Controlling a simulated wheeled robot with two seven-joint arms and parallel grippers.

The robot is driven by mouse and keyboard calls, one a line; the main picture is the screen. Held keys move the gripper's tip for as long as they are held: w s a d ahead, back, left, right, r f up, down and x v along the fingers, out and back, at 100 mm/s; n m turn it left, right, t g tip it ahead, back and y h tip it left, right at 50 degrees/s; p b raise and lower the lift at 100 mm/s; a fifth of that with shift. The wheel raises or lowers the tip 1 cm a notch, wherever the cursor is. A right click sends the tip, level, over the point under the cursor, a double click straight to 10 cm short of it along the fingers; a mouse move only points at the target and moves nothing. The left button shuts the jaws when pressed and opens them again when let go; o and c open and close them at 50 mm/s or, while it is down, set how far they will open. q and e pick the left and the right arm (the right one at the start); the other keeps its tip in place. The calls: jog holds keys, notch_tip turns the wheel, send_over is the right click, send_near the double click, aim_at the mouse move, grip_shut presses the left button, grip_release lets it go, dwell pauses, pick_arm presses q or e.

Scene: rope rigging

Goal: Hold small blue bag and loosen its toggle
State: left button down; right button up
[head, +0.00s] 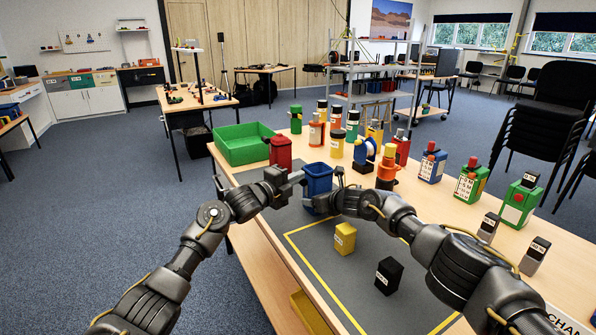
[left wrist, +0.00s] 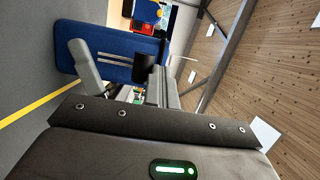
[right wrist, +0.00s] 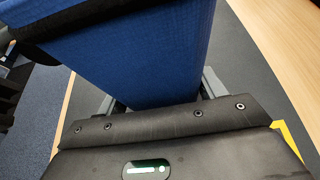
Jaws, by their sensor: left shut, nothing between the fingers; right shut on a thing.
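The small blue bag (head: 318,183) stands upright on the grey mat, near the table's left edge. My right gripper (head: 340,182) is shut on it; the right wrist view shows its blue cloth (right wrist: 150,60) between the fingers. In the left wrist view the bag (left wrist: 105,40) shows two pale cords leading to a dark cylinder (left wrist: 152,60), which looks like the toggle. My left gripper (head: 297,178) is shut and empty, close by the bag's upper left side. Whether it touches the toggle or cords I cannot tell.
A green tray (head: 245,150) and a red container (head: 281,152) stand just behind the left gripper. Several bottles and coloured containers fill the table's far side. A yellow block (head: 345,238) and a black block (head: 388,276) sit on the mat (head: 330,262), with bare mat around them.

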pick_arm(q)
jog(key=shift+f, duration=0.5)
dwell(0.4)
jog(key=shift+r, duration=0.45)
jog(key=shift+a, duration=0.1)
jog(key=shift+v, duration=2.95)
pick_arm(e)
jog(key=o, duration=1.2)
jog(key=shift+c, duration=0.2)
